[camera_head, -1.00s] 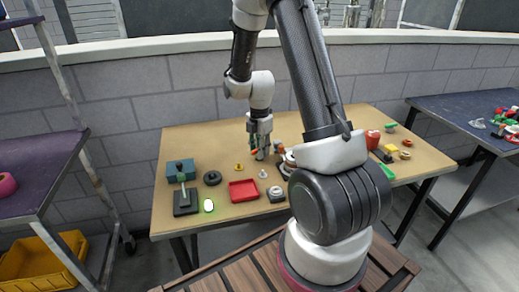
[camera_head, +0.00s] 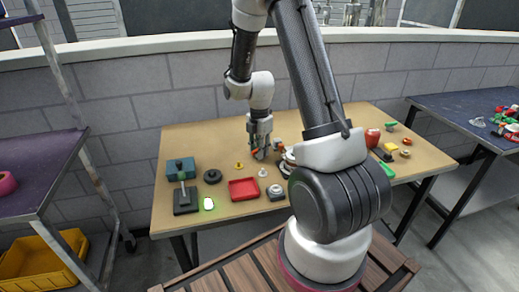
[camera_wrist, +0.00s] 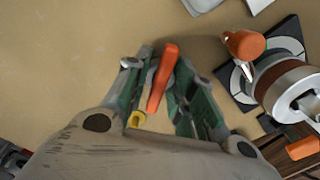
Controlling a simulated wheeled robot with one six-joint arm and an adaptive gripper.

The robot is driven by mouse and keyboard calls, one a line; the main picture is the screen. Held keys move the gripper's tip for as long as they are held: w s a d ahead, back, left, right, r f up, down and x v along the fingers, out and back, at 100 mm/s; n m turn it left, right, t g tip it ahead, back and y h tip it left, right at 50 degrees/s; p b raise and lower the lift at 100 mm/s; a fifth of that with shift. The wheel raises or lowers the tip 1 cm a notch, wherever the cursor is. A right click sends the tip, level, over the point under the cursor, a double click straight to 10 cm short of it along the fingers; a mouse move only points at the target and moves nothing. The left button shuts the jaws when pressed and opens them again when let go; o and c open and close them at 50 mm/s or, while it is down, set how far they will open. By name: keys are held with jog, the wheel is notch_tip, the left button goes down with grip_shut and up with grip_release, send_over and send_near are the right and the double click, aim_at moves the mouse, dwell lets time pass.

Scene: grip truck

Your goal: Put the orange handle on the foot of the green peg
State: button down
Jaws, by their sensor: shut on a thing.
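My gripper (camera_wrist: 162,72) has green fingers on both sides of an orange handle (camera_wrist: 162,80) and is shut on it. The handle lies lengthwise between the fingers, its tip reaching past them. In the head view my gripper (camera_head: 260,153) is low over the back middle of the table; whether the handle touches the top cannot be told. A greenish upright peg (camera_head: 183,187) stands on a dark square foot (camera_head: 186,203) at the table's left, well left of my gripper. The wrist view does not show the peg.
A red tray (camera_head: 243,195) lies between peg and gripper. In the wrist view, another orange-handled thing (camera_wrist: 245,44) and a round device (camera_wrist: 290,88) are close on the right.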

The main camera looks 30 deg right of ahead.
jog(key=shift+f, duration=0.1)
jog(key=c, duration=0.8)
grip_release()
jog(key=shift+r, duration=3.75)
